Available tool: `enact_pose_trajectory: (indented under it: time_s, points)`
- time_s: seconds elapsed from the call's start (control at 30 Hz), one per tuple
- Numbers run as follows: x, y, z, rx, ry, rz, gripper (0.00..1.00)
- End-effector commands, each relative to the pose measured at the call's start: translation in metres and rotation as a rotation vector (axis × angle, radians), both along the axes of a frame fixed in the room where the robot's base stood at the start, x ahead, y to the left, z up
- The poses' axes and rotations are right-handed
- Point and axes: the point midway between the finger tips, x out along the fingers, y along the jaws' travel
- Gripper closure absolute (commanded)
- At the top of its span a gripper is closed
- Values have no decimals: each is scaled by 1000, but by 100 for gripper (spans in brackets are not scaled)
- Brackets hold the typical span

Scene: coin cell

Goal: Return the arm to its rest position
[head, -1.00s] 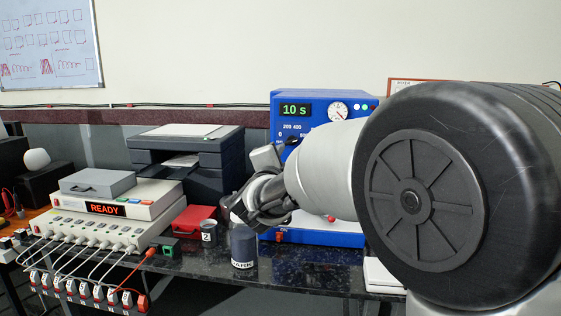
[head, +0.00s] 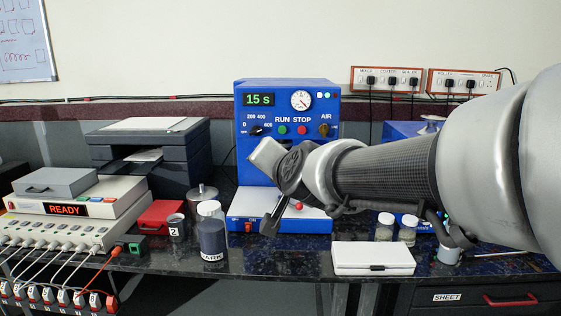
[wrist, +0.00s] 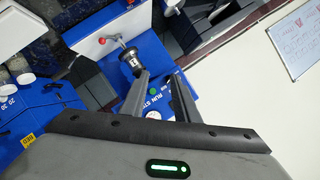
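My arm (head: 385,172) reaches in from the right in the head view, bent, with my gripper (head: 269,223) in front of the blue machine (head: 287,88). The display reads 15 s. In the wrist view the two fingers of my gripper (wrist: 158,74) stand apart with nothing between them; the machine's RUN and STOP panel shows through the gap. A metal cup marked 1 (wrist: 130,62) sits in the machine beyond the left finger, and a red ball knob (wrist: 102,40) is beside it. My wrist hides part of the machine in the head view.
A white case (head: 373,258) and small jars (head: 407,230) lie to the right, below my arm. The space above the machine is clear.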

Motion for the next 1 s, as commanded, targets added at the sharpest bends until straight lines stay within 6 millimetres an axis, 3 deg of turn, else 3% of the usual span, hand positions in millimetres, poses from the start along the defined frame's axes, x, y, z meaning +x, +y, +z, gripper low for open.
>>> enact_pose_trajectory:
  time_s: [0.03,0.2,0.5,0.53,0.6,0.77,1.0]
  points:
    - [-31,-24,-9,-98,52,41,72]
    - [-124,-85,-63,-389,268,156,72]
    - [-256,-168,-128,-678,593,229,72]
    - [-263,-173,-120,-693,614,232,72]
    - [-258,-170,-83,-687,607,236,72]
    - [-258,-169,-30,-685,606,237,72]
    - [-257,-168,66,-683,605,237,72]
